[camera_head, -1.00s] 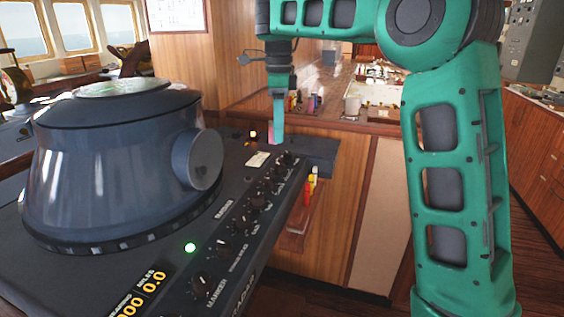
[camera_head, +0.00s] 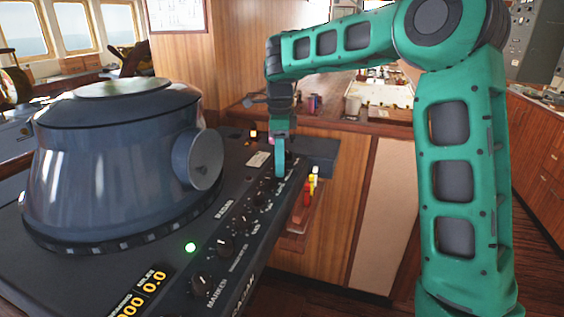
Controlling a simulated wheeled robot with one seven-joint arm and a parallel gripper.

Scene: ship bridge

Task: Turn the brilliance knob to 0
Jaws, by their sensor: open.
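A row of black knobs runs along the right edge of the radar console (camera_head: 130,270). The near knob (camera_head: 202,284) is labelled MARKER. Other knobs, such as this one (camera_head: 225,246), lie farther along the row. The labels at the far end are too small to read, so I cannot tell which knob is brilliance or where it points. My gripper (camera_head: 279,176) points down at the far end of the row, with its teal fingers low over the last knobs and hiding part of them. The jaws are open, with nothing seen between them. I cannot tell whether they touch a knob.
The large blue-grey radar housing (camera_head: 110,170) with a round side knob (camera_head: 205,160) stands left of the row. A green light (camera_head: 190,247) glows on the panel. Red and yellow items (camera_head: 312,182) hang by the console's right side. A wooden cabinet (camera_head: 335,200) stands behind.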

